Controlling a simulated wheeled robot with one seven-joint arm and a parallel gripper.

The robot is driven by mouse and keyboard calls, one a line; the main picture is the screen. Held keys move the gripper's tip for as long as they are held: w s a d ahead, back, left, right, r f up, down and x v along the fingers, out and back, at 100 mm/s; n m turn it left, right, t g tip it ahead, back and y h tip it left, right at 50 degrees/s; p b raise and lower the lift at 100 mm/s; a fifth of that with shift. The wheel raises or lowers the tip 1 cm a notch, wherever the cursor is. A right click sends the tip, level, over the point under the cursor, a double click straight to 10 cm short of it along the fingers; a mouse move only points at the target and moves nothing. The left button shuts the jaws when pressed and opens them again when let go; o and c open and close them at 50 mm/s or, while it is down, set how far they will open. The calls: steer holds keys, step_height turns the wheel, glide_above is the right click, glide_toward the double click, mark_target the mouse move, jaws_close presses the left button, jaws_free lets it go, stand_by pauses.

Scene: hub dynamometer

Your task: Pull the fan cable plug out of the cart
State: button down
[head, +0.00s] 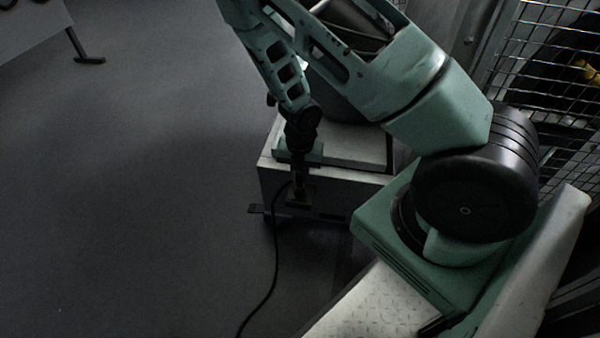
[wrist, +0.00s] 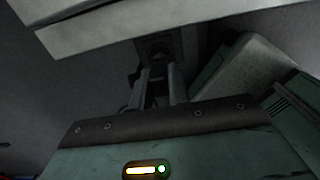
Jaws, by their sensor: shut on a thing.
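The cart (head: 330,188) is a low pale box with a light top, below and behind my arm in the head view. Its pale edge also crosses the top of the wrist view (wrist: 120,25). My gripper (head: 299,190) is at the cart's front face, pointing down, and is shut on the dark fan cable plug (wrist: 158,88). The plug is mostly hidden between the fingers, beside a dark square socket area (wrist: 157,47). I cannot tell whether it is still seated. The black cable (head: 274,265) hangs from there and curves down onto the floor.
A small dark tab (head: 256,209) sticks out at the cart's lower left. A wire mesh fence (head: 550,70) stands at the right. A table leg (head: 82,48) shows at top left. The grey floor (head: 120,200) on the left is clear.

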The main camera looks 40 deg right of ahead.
steer(key=shift+r+p, duration=1.55)
steer(key=shift+r, duration=0.05)
